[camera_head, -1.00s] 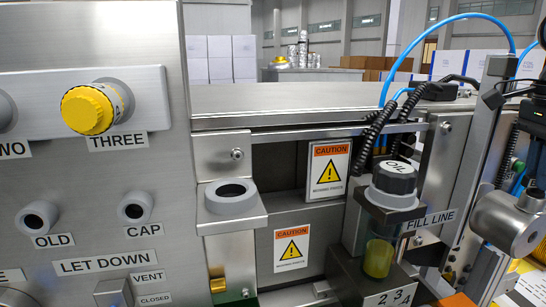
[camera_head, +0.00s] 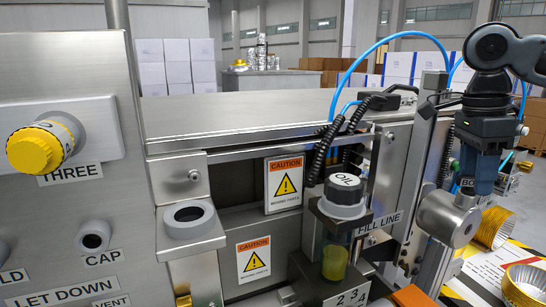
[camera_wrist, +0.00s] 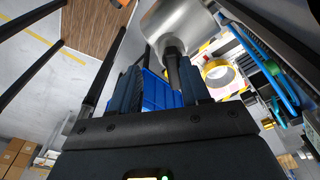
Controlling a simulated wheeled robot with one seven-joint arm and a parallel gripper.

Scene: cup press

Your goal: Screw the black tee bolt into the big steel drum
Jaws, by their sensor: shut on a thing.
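The big steel drum (camera_head: 448,218) is a short, shiny cylinder lying on its side at the right of the head view. It also fills the top of the wrist view (camera_wrist: 178,22). My gripper (camera_head: 470,192) is at the drum's upper right side. In the wrist view, my gripper (camera_wrist: 160,78) is shut on the black tee bolt (camera_wrist: 173,50), a dark stem between the fingers that reaches up to the drum's edge. It looks in contact with the drum, but I cannot tell how deep it sits. My fingers hide the bolt in the head view.
An oil bottle (camera_head: 341,196) with a black cap stands left of the drum. Blue hoses (camera_head: 385,38) and black coiled cables (camera_head: 325,150) run behind it. Gold-rimmed cups (camera_head: 492,228) lie at the right. A panel with a yellow knob (camera_head: 38,148) fills the left.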

